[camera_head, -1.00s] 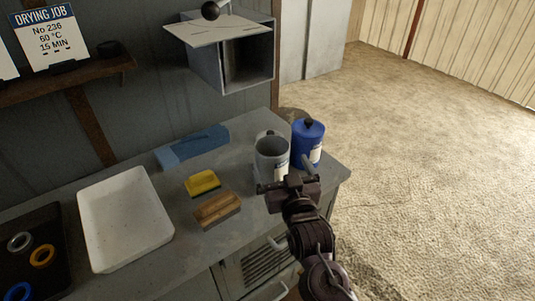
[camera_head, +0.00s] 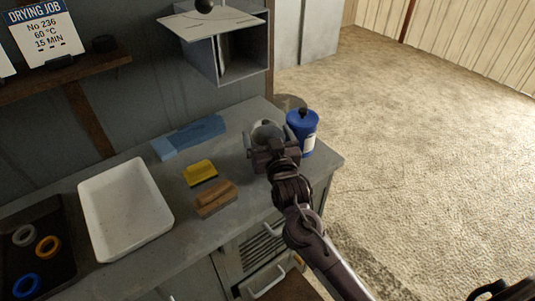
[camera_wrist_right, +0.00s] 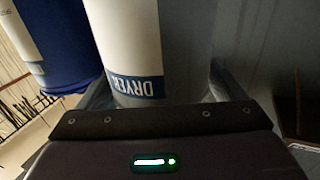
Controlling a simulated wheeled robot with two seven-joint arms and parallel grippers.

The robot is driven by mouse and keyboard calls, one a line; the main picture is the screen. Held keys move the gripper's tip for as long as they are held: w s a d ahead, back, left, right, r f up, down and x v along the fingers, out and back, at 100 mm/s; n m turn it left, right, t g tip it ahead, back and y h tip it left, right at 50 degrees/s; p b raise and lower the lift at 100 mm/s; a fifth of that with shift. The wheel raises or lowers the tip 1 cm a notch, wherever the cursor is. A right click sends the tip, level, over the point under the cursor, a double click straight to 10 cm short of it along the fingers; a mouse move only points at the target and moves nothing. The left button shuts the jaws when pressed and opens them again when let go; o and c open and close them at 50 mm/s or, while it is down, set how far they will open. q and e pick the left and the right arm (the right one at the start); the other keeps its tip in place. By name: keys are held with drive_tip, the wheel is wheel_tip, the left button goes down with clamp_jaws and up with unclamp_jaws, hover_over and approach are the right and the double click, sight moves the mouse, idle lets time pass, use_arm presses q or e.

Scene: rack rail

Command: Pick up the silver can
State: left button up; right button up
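The silver can (camera_head: 267,132) stands on the grey bench, left of a blue can (camera_head: 302,132). In the head view my right gripper (camera_head: 271,152) is at the near side of the silver can and hides its lower part. In the right wrist view the silver can (camera_wrist_right: 185,50), with a white label and a blue band reading DRYER, fills the space between the two fingers (camera_wrist_right: 158,88). The fingers look spread to either side of it; firm contact cannot be made out. My left gripper is not seen.
The blue can (camera_wrist_right: 68,50) is close beside the left finger in the wrist view. A yellow block (camera_head: 200,173), a wooden-backed brush (camera_head: 214,198), a blue folded cloth (camera_head: 188,138) and a white tray (camera_head: 150,232) lie to the left. A wall box (camera_head: 257,60) hangs above.

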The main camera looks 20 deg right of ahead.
drive_tip(key=c, duration=1.2)
drive_tip(key=shift+o, duration=0.2)
drive_tip(key=shift+r, duration=0.1)
